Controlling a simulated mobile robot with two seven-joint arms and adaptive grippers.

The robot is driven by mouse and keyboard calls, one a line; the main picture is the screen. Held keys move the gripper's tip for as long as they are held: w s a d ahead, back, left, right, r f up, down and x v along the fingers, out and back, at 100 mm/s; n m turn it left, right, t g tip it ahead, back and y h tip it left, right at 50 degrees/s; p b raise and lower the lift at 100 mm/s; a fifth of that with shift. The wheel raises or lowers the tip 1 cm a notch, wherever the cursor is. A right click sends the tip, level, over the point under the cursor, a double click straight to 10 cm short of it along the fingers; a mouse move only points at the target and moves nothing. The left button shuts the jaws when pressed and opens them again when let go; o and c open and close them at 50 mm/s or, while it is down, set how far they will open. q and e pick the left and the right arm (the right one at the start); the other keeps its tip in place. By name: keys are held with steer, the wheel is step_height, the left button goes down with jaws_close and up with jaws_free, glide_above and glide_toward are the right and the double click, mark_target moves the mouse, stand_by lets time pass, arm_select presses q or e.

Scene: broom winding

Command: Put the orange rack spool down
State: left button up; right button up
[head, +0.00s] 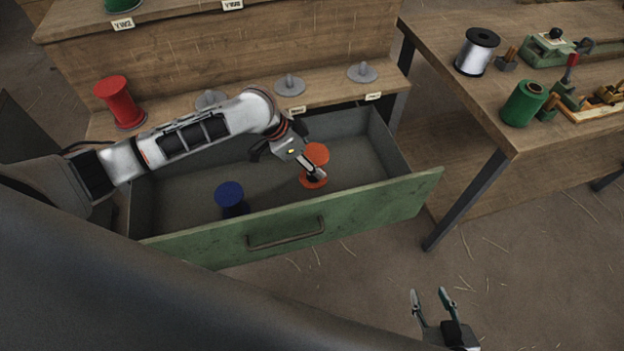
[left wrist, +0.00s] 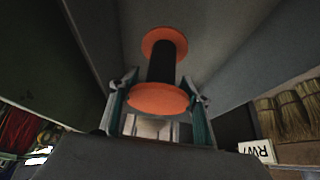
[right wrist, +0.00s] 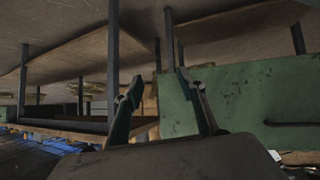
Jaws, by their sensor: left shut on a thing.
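The orange spool (head: 316,154) has orange flanges and a dark core. It is inside the open green-fronted drawer (head: 375,205), right of the drawer's middle. My left gripper (head: 318,173) is shut on the orange spool and partly covers it. In the left wrist view the spool (left wrist: 160,98) has its near flange between the two fingers, with the far flange towards the grey drawer floor. I cannot tell whether the spool touches the floor. My right gripper (head: 432,296) is open and empty, low in front of the drawer; its spread fingers also show in the right wrist view (right wrist: 160,95).
A blue spool (head: 230,195) stands in the drawer to the left. A red spool (head: 119,102) and several grey spool holders (head: 290,85) are on the rack shelf behind. A workbench (head: 500,110) at right holds silver (head: 478,52) and green (head: 524,103) spools.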

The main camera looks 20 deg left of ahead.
mark_target(301, 181)
arm_select(q)
step_height(301, 181, down, 8)
steer(key=shift+f+b, duration=0.25)
steer(key=shift+b, duration=0.85)
steer(key=shift+f, duration=0.15)
steer(key=o, duration=1.1)
steer(key=p+v, duration=0.2)
steer(key=v, duration=0.5)
steer(key=shift+a+r, duration=0.1)
steer(key=shift+r, duration=0.3)
steer(key=shift+p+v, duration=0.65)
steer(key=shift+v, duration=1.6)
arm_select(e)
steer(key=shift+w+a+r, duration=0.1)
steer(key=shift+w+r, duration=0.05)
steer(key=shift+r, duration=0.4)
